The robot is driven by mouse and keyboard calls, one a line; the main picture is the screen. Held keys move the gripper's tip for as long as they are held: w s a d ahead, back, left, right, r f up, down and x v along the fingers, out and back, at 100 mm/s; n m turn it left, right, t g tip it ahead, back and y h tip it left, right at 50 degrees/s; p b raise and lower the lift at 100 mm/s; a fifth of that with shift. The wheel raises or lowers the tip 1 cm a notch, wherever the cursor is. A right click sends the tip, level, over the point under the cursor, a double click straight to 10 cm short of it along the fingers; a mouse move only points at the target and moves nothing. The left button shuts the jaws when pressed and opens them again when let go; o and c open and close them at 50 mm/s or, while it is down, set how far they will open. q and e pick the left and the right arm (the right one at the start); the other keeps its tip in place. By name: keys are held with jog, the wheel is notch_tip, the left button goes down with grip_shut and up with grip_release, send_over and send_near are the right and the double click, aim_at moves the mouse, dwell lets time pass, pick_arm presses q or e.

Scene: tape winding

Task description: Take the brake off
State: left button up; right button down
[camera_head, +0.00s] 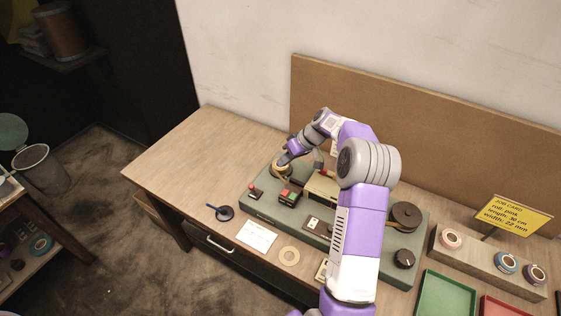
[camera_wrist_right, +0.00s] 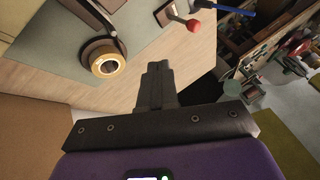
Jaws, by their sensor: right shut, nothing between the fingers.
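The grey-green winding machine (camera_head: 263,211) lies on the wooden bench. A small lever with a red knob (camera_head: 252,187) stands at its left end; the knob also shows in the right wrist view (camera_wrist_right: 194,25). Which control is the brake cannot be read from a label. A yellowish tape roll (camera_wrist_right: 107,63) sits on a hub near the machine's back left. My right gripper (camera_head: 284,159) is over the back left of the machine, close to that roll. In the right wrist view its fingers (camera_wrist_right: 157,68) are together and empty, apart from roll and knob. My left gripper is out of view.
A red and green switch box (camera_head: 289,196) is right of the lever. My right arm hides the machine's middle. A brown backboard (camera_head: 420,135) stands behind.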

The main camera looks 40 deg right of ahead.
aim_at(253, 189)
jog(key=w+a+f, duration=0.1)
jog(key=a+f, duration=0.1)
jog(key=w+a+f, duration=0.1)
jog(key=a+f, duration=0.1)
jog(key=w+a+f, duration=0.1)
jog(key=f, duration=0.1)
jog(key=shift+w+a+f, duration=0.1)
jog(key=shift+a, duration=0.3)
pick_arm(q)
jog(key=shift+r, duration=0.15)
pick_arm(e)
jog(key=shift+a+f, duration=0.1)
jog(key=shift+a, duration=0.45)
